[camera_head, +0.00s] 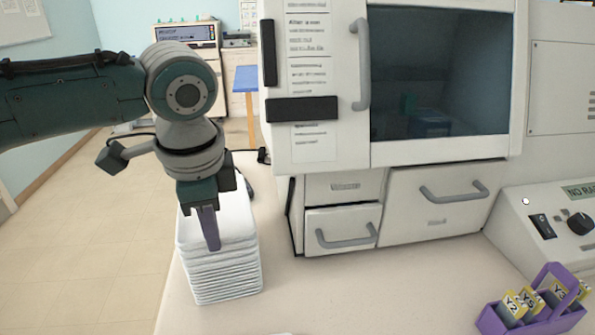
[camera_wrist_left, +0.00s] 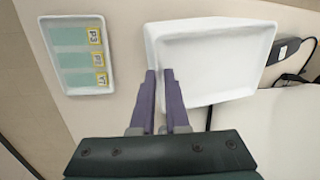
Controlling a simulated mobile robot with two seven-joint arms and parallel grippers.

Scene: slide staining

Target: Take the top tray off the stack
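A stack of white trays (camera_head: 222,275) stands on the counter at the left. Its top tray (camera_head: 238,212) is shallow and looks empty; it also shows in the left wrist view (camera_wrist_left: 215,62). My left gripper (camera_head: 210,240) points down over the front rim of the top tray. In the left wrist view its two purple fingers (camera_wrist_left: 160,78) are a little apart, at the tray's corner, with the rim seemingly between them. I cannot tell whether they touch it. My right gripper is not in view.
Another white tray (camera_wrist_left: 72,87) with several labelled slides lies apart in the wrist view. A large white cabinet (camera_head: 345,190) with drawers stands right of the stack. A purple rack (camera_head: 535,322) of slides is at the lower right. The counter between is clear.

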